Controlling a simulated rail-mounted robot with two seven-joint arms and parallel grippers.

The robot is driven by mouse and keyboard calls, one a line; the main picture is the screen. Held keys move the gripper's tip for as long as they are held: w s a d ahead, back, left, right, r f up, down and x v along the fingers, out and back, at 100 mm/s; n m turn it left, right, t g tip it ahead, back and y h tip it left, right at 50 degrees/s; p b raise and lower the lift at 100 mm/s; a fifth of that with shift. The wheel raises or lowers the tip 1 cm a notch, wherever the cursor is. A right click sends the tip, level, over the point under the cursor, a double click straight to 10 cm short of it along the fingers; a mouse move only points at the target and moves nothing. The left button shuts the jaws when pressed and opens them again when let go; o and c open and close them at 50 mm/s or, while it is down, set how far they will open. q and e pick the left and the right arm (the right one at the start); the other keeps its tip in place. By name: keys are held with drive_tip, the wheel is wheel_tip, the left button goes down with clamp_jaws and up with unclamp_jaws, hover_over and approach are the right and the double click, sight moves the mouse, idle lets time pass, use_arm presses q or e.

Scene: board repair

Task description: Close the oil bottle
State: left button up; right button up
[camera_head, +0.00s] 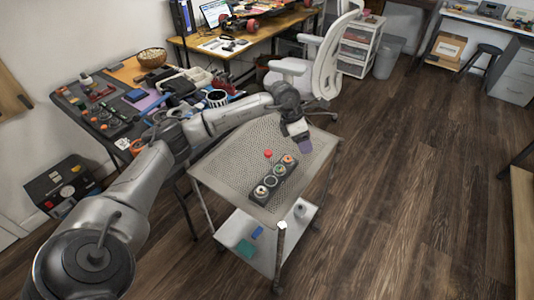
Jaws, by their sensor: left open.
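My left arm reaches in from the left, over the perforated top of a small cart (225,165). My left gripper (304,146) is above the cart's back right part and points down, with a purplish tip. It looks empty, but its fingers are too small to make out well. A small red item (268,154) stands on the cart top, left of the gripper and apart from it. I cannot tell whether it is the oil bottle or its cap. No oil bottle can be made out for certain. My right gripper is not in view.
A dark tray (275,180) with several round parts lies on the cart top, below the gripper. A cluttered workbench (128,72) and a white chair (325,60) stand behind. Floor at right is clear.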

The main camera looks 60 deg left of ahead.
use_arm(q)
drive_tip(key=s+a+r+n+g+y, duration=0.1)
drive_tip(key=s+a, duration=0.4)
drive_tip(key=a, duration=0.6)
drive_tip(key=r+g+y, duration=0.1)
drive_tip(key=g+y, duration=0.1)
drive_tip(key=shift+s+a+n+y, duration=0.3)
drive_tip(key=shift+s+y, duration=0.1)
drive_tip(key=b, duration=0.2)
hover_over(268, 152)
wheel_tip(268, 152, down, 8)
drive_tip(key=shift+d+r, duration=0.1)
drive_tip(key=shift+r, duration=0.1)
drive_tip(key=shift+f, duration=0.45)
drive_tip(key=shift+f, duration=0.1)
drive_tip(key=shift+f+b, duration=1.05)
drive_tip(key=shift+f, duration=1.5)
